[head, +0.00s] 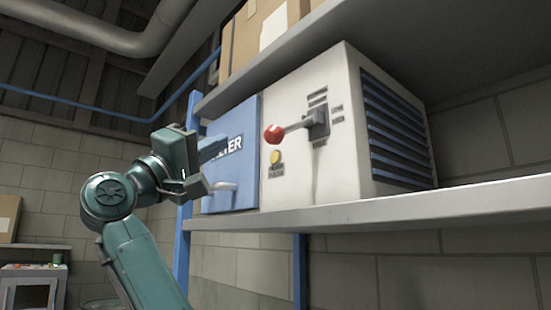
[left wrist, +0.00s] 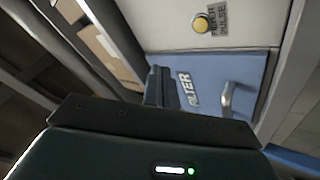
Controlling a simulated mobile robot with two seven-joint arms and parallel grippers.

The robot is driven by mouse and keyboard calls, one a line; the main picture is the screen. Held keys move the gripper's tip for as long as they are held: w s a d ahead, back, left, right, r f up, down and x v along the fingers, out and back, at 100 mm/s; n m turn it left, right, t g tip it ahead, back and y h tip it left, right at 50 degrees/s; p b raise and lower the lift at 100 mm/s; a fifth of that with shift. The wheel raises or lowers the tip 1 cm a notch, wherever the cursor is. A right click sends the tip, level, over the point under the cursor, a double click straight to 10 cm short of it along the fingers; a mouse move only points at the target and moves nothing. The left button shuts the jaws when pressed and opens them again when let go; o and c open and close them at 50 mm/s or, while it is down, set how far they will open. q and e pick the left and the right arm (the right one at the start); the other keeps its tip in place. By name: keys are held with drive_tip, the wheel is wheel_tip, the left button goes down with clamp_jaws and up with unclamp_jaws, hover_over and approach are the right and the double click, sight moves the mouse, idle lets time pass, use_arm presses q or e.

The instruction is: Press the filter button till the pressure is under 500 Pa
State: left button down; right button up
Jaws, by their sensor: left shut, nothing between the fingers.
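The filter button (head: 275,157) is a round yellow button on the white front of the hood unit (head: 330,100), just below a red-knobbed lever. A label under it reads like "filter pulse". In the left wrist view the button (left wrist: 201,24) shows at the top, beyond and right of the fingers. My left gripper (head: 214,148) is shut and empty in front of the blue filter door (head: 245,150), left of the button and apart from it. Its closed fingers (left wrist: 159,84) also show in the wrist view. No pressure reading is legible. My right gripper is not in view.
The red-knobbed lever (head: 275,134) sticks out just above the button. A metal handle (head: 222,187) projects from the blue door. The shelf edge (head: 370,213) runs below the unit, and a blue post (head: 184,240) stands at its left. Cardboard boxes (head: 262,33) sit above.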

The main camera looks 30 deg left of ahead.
sight(275, 158)
use_arm(q)
drive_tip(key=shift+w+d+p, duration=0.45)
drive_tip(key=shift+w+d, duration=0.1)
drive_tip(key=shift+w, duration=0.85)
drive_tip(key=shift+w+d+p, duration=0.5)
drive_tip(key=shift+w+d, duration=0.1)
drive_tip(key=shift+w, duration=0.8)
drive_tip(key=shift+w+d+p, duration=0.45)
drive_tip(key=shift+w+d, duration=0.1)
drive_tip(key=shift+w, duration=0.85)
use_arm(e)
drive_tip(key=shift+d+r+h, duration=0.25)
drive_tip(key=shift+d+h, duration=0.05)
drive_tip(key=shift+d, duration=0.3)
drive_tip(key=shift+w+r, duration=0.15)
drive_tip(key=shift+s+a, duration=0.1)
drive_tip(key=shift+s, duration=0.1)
use_arm(q)
drive_tip(key=shift+w, duration=0.15)
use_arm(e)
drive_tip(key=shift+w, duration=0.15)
use_arm(q)
drive_tip(key=shift+w+d, duration=0.15)
drive_tip(key=shift+w, duration=0.1)
